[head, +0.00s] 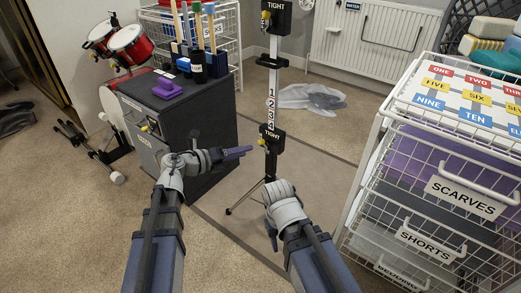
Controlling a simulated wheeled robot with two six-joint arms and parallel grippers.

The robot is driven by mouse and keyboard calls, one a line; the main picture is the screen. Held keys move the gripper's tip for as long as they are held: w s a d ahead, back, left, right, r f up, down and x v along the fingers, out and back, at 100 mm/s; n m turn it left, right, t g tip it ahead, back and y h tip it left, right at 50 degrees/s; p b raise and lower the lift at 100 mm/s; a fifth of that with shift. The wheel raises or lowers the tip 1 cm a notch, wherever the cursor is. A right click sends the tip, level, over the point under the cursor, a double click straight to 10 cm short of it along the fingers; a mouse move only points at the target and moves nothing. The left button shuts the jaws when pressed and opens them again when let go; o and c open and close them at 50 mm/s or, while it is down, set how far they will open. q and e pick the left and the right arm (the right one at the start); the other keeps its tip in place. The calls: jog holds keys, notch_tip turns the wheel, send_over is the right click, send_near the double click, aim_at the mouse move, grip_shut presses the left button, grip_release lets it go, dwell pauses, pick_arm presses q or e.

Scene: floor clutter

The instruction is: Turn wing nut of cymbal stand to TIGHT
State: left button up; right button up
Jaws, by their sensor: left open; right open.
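The stand (272,80) rises in the middle of the head view, with a pale post numbered 1 to 4 and dark tripod legs. It has an upper black block (278,20) marked TIGHT, with a yellow wing nut (265,15) on its left. A lower black block (272,138) is also marked TIGHT, with another yellow wing nut (261,142) on its left. My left gripper (246,151) is open, its fingers just left of the lower wing nut in the picture; contact cannot be told. My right gripper (272,241) is open, below and in front of the stand.
A dark cabinet (213,140) stands left, with a purple item (167,88) and upright tools on top. Red drums (131,44) are further left. A white wire drawer rack (375,150) fills the right. A grey cloth (311,97) lies on the floor behind.

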aim_at(262, 147)
pick_arm(q)
jog(key=shift+m, duration=0.8)
jog(key=b+x, duration=0.1)
jog(key=x, duration=0.5)
jog(key=shift+b, duration=0.35)
jog(key=shift+x, duration=0.9)
grip_shut()
